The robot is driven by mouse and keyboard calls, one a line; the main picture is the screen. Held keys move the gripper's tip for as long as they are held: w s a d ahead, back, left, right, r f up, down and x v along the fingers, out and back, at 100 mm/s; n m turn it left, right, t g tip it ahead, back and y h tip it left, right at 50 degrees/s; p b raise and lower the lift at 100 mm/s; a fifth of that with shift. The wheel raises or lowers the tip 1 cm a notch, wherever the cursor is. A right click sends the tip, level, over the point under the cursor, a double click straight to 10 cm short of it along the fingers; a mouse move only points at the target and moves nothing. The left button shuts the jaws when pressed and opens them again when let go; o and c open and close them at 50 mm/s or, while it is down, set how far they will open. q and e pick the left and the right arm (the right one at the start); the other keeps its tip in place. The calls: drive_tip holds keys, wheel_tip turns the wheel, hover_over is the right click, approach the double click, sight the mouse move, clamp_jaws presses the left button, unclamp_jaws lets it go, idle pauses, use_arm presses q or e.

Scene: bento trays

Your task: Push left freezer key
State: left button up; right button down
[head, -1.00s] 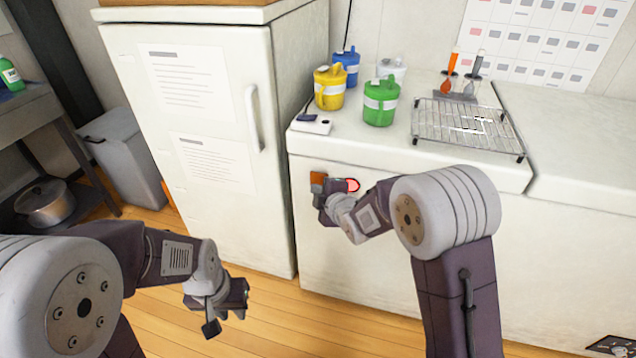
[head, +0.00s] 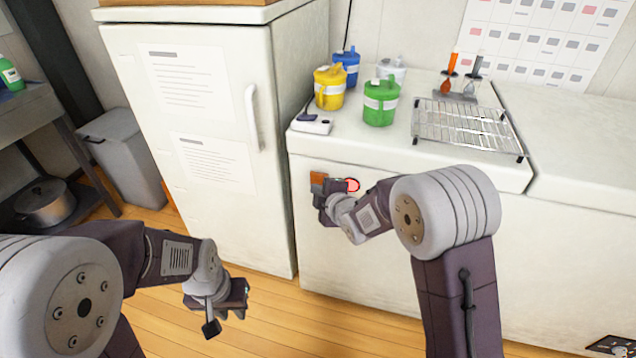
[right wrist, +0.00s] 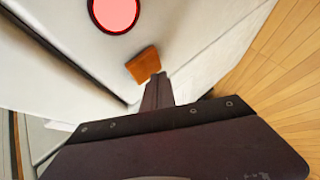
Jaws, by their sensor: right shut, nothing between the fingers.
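The orange-brown freezer key (head: 317,180) is on the white chest freezer's front, near its left edge. A round red light (head: 353,185) is just right of it. In the right wrist view the key (right wrist: 143,64) is just beyond my fingertips, and the red light (right wrist: 116,12) is at the top. My right gripper (head: 324,196) is shut and empty, just below the key. Its tips touch or nearly touch the key; I cannot tell which. My left gripper (head: 238,298) hangs over the floor at lower left, away from the freezer; its jaw opening is unclear.
A tall white fridge (head: 200,110) stands left of the freezer. Yellow (head: 330,92), blue (head: 348,68) and green (head: 380,105) jugs and a wire rack (head: 467,125) are on the freezer top. Wooden floor (head: 270,325) is clear in front.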

drive_tip(key=shift+w, duration=0.15)
idle(0.4)
drive_tip(key=shift+w+d, duration=0.15)
drive_tip(key=shift+w, duration=0.1)
drive_tip(key=shift+w, duration=0.2)
idle(0.4)
drive_tip(key=shift+s+b, duration=0.35)
drive_tip(key=shift+s, duration=0.3)
drive_tip(key=s+a+b, duration=0.1)
drive_tip(key=s+a, duration=0.1)
drive_tip(key=s, duration=0.3)
drive_tip(key=shift+s+b, duration=0.35)
